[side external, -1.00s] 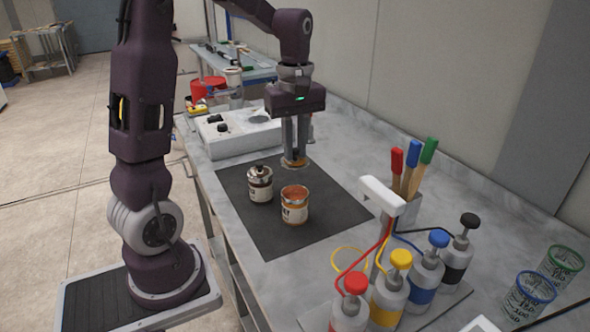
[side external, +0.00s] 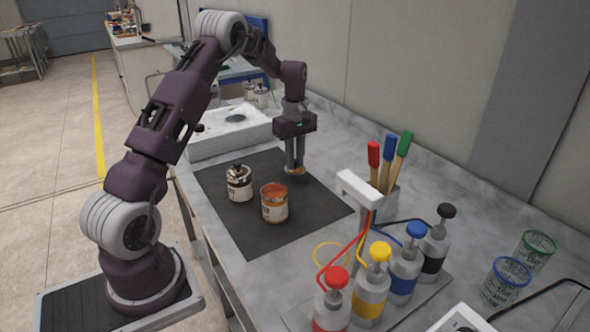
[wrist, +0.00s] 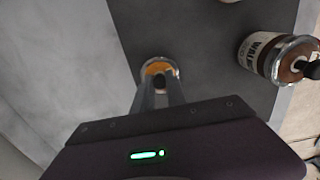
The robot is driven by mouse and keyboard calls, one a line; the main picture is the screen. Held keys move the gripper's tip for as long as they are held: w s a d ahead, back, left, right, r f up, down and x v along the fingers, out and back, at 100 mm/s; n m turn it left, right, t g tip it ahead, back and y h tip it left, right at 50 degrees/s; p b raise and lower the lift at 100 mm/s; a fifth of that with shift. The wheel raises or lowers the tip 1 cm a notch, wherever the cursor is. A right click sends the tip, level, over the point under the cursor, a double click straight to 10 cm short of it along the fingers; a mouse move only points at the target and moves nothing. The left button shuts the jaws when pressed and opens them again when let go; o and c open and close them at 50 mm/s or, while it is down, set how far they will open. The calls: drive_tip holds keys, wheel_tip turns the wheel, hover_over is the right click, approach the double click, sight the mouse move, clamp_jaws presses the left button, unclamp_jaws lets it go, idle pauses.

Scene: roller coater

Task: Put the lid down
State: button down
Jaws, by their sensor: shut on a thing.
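My gripper (side external: 294,165) points straight down and is shut on the lid (side external: 295,171), a small round metal disc with orange on it. The lid also shows in the wrist view (wrist: 152,68), with a dark knob between the fingers. It is low over the far right part of the dark mat (side external: 250,235); I cannot tell whether it touches. The open can (side external: 274,205) with orange contents stands upright on the mat, left of and nearer than the lid. A second can (side external: 239,186) with a lid and dark knob stands beside it.
A white pump stand with several coloured-cap bottles (side external: 369,292) and brushes (side external: 388,165) stands right of the mat. A white machine (side external: 228,134) is behind the mat. Clear cups (side external: 507,278) stand at the far right. The mat's front part is bare.

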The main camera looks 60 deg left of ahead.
drive_tip(key=shift+f, duration=1.5)
drive_tip(key=c, duration=1.3)
unclamp_jaws()
drive_tip(key=shift+f, duration=0.1)
drive_tip(key=shift+c, duration=0.2)
